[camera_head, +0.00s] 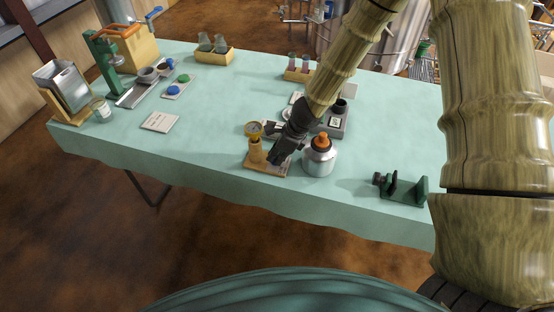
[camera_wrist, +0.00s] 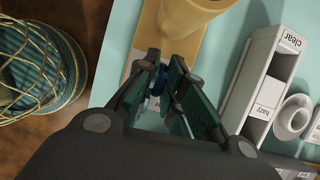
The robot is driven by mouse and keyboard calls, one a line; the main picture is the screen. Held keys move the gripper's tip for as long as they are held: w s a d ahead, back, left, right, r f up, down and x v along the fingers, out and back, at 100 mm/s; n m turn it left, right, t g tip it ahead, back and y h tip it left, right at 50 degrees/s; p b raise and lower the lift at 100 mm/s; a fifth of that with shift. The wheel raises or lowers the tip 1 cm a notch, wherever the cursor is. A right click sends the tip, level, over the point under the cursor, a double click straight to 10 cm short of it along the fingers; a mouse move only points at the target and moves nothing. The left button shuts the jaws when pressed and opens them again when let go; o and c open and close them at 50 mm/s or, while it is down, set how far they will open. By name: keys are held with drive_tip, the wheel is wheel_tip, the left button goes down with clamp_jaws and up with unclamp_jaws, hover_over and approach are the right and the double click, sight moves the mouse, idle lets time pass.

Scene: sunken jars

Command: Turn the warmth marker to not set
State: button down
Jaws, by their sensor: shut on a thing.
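A tan stand with a round gauge (camera_head: 254,129) stands on a wooden base (camera_head: 252,167) near the table's front edge. The wooden base (camera_wrist: 214,48) and the tan post (camera_wrist: 190,14) also show in the wrist view. My gripper (camera_head: 275,158) is low over the right part of this base. In the wrist view my gripper (camera_wrist: 172,82) is shut on a small dark blue knob (camera_wrist: 157,82), mostly hidden between the fingers. I cannot tell whether this knob is the warmth marker, and its setting cannot be read.
A silver jar with an orange top (camera_head: 320,156) stands close right of my gripper. A grey block labelled clear and hazy (camera_wrist: 262,80) is to the right in the wrist view. A green holder (camera_head: 405,188) is farther right. The front left tabletop is mostly clear.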

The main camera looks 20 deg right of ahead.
drive_tip(key=shift+b, duration=0.3)
idle(0.4)
drive_tip(key=c, duration=1.5)
unclamp_jaws()
drive_tip(key=shift+v, duration=6)
drive_tip(key=shift+s+a, duration=0.1)
